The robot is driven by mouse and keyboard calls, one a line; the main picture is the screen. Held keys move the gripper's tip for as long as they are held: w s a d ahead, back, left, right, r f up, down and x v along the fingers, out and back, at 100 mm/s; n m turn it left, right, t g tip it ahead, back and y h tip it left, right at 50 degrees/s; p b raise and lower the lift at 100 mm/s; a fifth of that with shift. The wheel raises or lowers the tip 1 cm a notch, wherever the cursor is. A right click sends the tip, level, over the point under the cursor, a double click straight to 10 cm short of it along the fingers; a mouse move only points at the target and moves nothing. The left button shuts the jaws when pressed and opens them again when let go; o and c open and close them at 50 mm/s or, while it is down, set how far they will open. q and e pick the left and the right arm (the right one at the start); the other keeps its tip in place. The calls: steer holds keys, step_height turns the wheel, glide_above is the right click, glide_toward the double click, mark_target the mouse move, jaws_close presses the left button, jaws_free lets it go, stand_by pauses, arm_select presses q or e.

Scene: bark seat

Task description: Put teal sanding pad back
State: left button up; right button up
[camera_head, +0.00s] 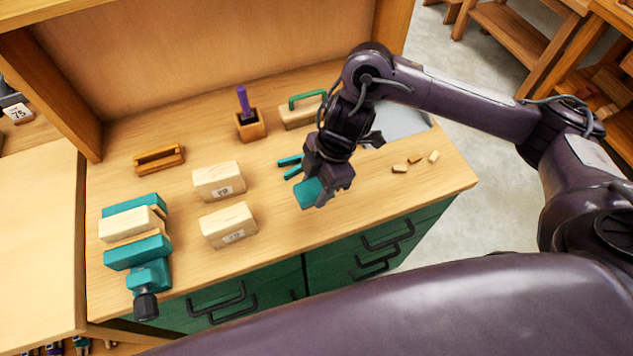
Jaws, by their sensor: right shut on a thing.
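A teal sanding pad (308,193) is held between the fingers of my right gripper (325,190), which is shut on it above the front right part of the wooden bench (285,220). My gripper and wrist hide part of the pad. Two pale wooden blocks with labels, the rear one (219,181) and the front one (228,225), stand to the left of the pad. A small brown wooden holder (158,158) lies at the back left of the bench. My left gripper is not in view.
A teal vise (138,250) grips a pale wood piece at the front left. A purple-handled tool stands in a wooden cup (250,126). A block with a green handle (303,111) is behind my wrist. Teal-handled tool (290,162) lies beside my gripper. Small wood scraps (415,159) lie right.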

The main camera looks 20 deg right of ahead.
mark_target(312, 209)
steer(key=shift+f+b, duration=1.95)
steer(key=shift+f, duration=0.05)
steer(key=shift+f+b, duration=0.4)
steer(key=shift+f, duration=0.45)
steer(key=shift+p, duration=0.3)
steer(key=shift+f, duration=0.3)
steer(key=o, duration=1.4)
steer(key=shift+c, duration=0.2)
